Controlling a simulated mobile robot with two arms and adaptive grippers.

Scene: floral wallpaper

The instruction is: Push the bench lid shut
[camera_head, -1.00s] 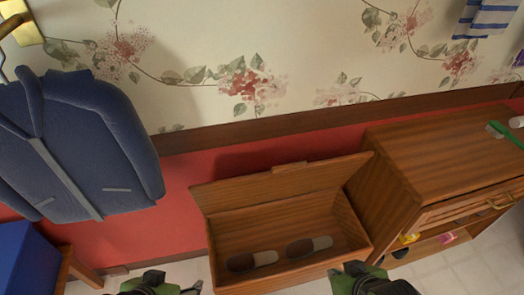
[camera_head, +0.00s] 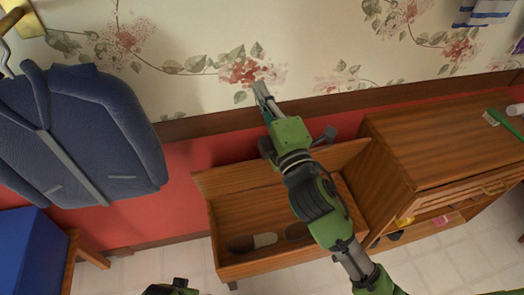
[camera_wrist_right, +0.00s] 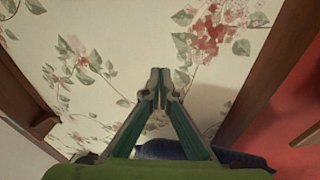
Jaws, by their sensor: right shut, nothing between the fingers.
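The wooden bench (camera_head: 285,262) stands below the red wall. Its lid (camera_head: 228,180) is raised and leans back, so the box is open. Two dark slippers with pale parts lie inside; the left slipper (camera_head: 240,243) shows well, and the right one is partly hidden by my arm. My right arm reaches across the bench and covers part of the lid. My right gripper (camera_head: 260,88) is shut and empty, beyond the lid's top edge and in front of the wallpaper. Its closed fingertips also show in the wrist view (camera_wrist_right: 160,80).
A wooden cabinet (camera_head: 440,140) stands directly right of the bench, with a green brush (camera_head: 506,123) on top. A blue jacket (camera_head: 85,135) hangs at the left above a blue box (camera_head: 35,255). Tiled floor shows in front of the bench.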

